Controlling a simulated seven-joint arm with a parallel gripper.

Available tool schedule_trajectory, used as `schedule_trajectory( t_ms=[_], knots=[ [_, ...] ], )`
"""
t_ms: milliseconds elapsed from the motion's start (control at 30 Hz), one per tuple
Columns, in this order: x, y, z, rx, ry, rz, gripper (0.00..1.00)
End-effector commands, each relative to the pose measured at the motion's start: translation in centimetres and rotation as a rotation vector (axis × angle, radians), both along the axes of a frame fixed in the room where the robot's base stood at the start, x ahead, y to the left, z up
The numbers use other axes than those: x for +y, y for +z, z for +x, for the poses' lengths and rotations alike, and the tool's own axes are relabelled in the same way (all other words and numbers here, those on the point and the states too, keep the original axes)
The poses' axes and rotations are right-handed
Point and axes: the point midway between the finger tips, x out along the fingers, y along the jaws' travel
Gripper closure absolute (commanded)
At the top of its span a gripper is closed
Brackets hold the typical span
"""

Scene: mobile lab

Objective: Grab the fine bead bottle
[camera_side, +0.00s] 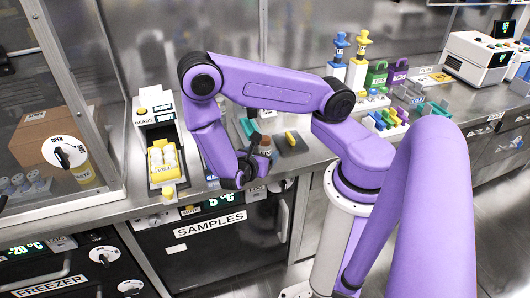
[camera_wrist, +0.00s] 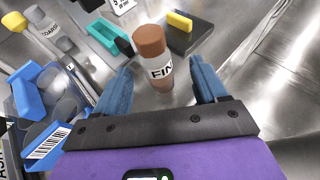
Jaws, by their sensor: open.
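The fine bead bottle (camera_wrist: 158,71) stands upright on the steel bench in the wrist view, with a brown cap and a white label reading "FIN". My gripper (camera_wrist: 162,68) has its two blue fingers apart, one on each side of the bottle, with visible gaps in this view. In the side view my gripper (camera_side: 258,163) is low at the front of the bench, and the bottle (camera_side: 265,142) shows only partly behind it. A second bottle (camera_wrist: 42,22), with a grey cap and a "COARSE" label, is at the upper left of the wrist view.
A teal tray (camera_wrist: 103,36) and a dark pad with a yellow block (camera_wrist: 179,20) lie beyond the bottle. Blue parts (camera_wrist: 28,88) are at the left. Bare bench lies right of the bottle.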

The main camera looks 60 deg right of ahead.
Motion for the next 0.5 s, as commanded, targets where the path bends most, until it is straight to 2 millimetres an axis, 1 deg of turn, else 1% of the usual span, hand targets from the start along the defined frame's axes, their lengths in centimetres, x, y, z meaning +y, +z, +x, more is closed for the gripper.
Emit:
schedule_trajectory(
  t_ms=[33, 100, 367, 500],
  knots=[
    [-0.6, -0.2, 0.0, 0.001, -0.003, -0.001, 0.28],
    [-1.1, -0.5, 0.1, 0.0, 0.0, 0.0, 0.28],
    [-2.2, -1.1, 0.3, 0.0, -0.002, 0.0, 0.28],
    [-3.7, -2.0, 0.6, 0.0, -0.003, 0.0, 0.28]
  ],
)
